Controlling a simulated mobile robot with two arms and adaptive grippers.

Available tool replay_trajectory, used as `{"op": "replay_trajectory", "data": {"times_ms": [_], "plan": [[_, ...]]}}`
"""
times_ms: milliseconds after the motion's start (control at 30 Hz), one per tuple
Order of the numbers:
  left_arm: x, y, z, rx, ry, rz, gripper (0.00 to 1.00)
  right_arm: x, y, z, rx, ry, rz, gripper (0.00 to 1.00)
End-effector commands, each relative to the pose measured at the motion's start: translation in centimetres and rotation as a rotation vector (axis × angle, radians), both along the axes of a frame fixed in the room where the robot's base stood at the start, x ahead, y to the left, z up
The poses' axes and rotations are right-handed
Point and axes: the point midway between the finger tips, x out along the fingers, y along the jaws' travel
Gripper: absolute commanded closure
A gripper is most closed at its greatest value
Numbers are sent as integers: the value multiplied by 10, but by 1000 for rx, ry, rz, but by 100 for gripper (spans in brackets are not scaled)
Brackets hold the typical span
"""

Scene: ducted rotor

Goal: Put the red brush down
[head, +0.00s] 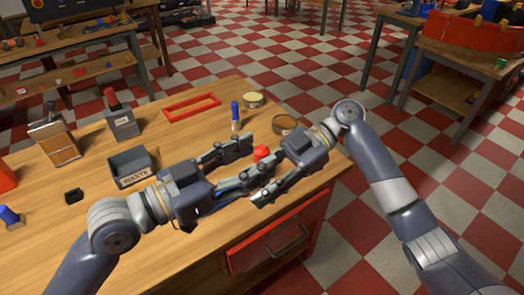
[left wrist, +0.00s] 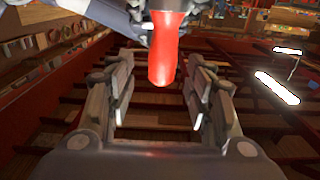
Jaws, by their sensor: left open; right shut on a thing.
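The red brush (head: 262,152) shows in the head view only as a small red end between my two grippers; the rest is hidden. In the left wrist view its red handle (left wrist: 163,50) points toward my left gripper, between the open fingers and apart from both. My left gripper (head: 250,157) is open above the table's front part. My right gripper (head: 253,188) is shut on the brush, close by the left one. Its fingers overlap the left gripper in the head view, so its exact hold is hidden.
The wooden table (head: 95,210) bears a grey waste bin (head: 133,166), a red frame (head: 192,106), a blue-handled brush (head: 236,112), and two round tins, one yellowish (head: 252,99) and one brown (head: 284,124). A red drawer (head: 282,235) is at the front.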

Motion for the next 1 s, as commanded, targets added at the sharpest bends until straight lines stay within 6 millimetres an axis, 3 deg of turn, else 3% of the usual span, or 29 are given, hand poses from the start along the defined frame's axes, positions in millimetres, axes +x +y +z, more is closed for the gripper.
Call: {"op": "replay_trajectory", "data": {"times_ms": [233,600,667,800,833,900,933,1000], "plan": [[13,-20,0,-2,0,1,52,0,0,0,0,0,0,93],[15,-23,0,1,1,1,52,0,0,0,0,0,0,93],[15,-23,0,1,1,1,63,0,0,0,0,0,0,93],[15,-23,0,1,1,1,95,0,0,0,0,0,0,93],[15,-23,0,1,1,1,100,0,0,0,0,0,0,93],[14,-23,0,0,1,0,100,0,0,0,0,0,0,93],[14,-23,0,-1,1,0,100,0,0,0,1,-1,-1,64],[14,-23,0,-1,1,0,100,0,0,0,1,-1,-1,49]]}}
